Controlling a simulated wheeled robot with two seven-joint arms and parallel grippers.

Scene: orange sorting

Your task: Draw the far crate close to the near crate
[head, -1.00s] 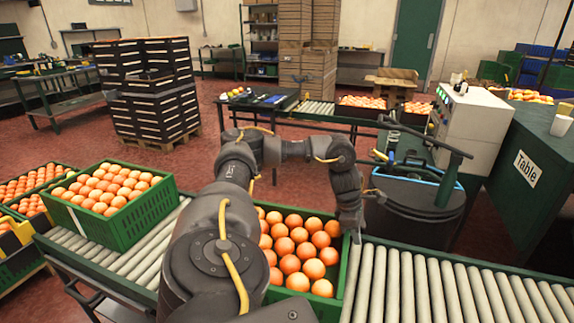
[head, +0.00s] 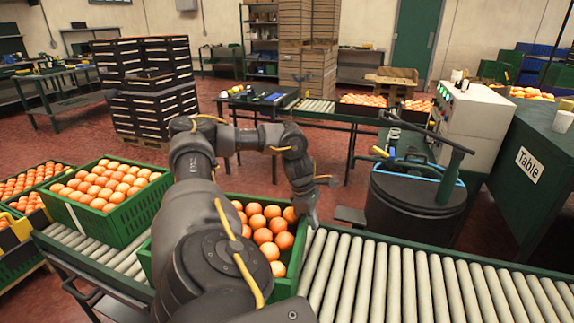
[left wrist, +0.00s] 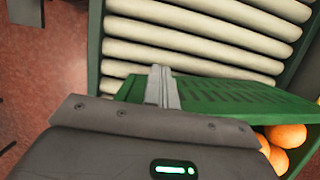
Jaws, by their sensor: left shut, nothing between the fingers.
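One green crate (head: 110,226) full of oranges stands on the roller conveyor at the left in the head view. A second green crate (head: 287,287) of oranges stands to its right, partly hidden behind my left arm. A short stretch of rollers shows between them. My left gripper (head: 313,224) is shut and empty, pointing down at the right end of the second crate. In the left wrist view, the shut fingers (left wrist: 161,84) are at that crate's green end wall (left wrist: 225,96), outside it. They look close to or against the wall; contact is hard to tell. My right gripper is out of view.
The conveyor rollers (head: 420,285) right of the second crate are bare. A black drum (head: 415,205) with a blue rim stands behind the conveyor. More orange crates (head: 30,180) are at the far left. A green table (head: 540,170) is at the right.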

